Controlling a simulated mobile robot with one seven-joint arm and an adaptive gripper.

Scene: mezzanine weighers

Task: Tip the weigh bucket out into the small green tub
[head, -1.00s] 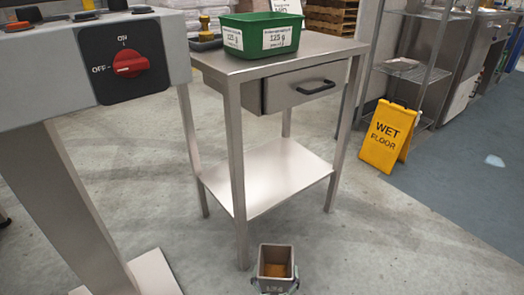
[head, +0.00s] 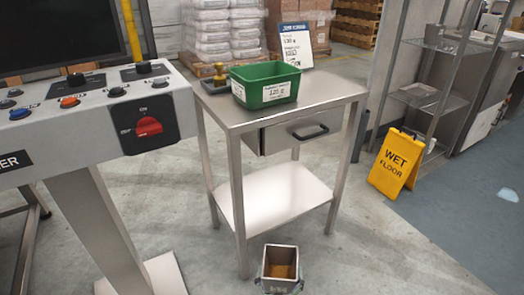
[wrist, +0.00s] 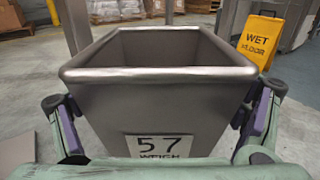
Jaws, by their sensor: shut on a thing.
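The grey metal weigh bucket (head: 279,254) is low in the head view, in front of the steel table, with some orange-brown contents at its bottom. It looks about upright. In the wrist view the bucket (wrist: 160,75) fills the middle, with a label reading "57 WEIGH" on its near wall; its inside floor is hidden there. My gripper (wrist: 160,118) is shut on it, one finger against each side. The small green tub (head: 266,93) with white labels stands on the steel table top, above and behind the bucket in the head view. The tub's inside bottom is hidden.
The steel table (head: 335,88) has a drawer and a lower shelf. A stamp (head: 219,73) on a dark pad and a sign card (head: 297,42) stand near the tub. A control console (head: 80,120) is at left. A yellow wet-floor sign (head: 395,163) stands at right.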

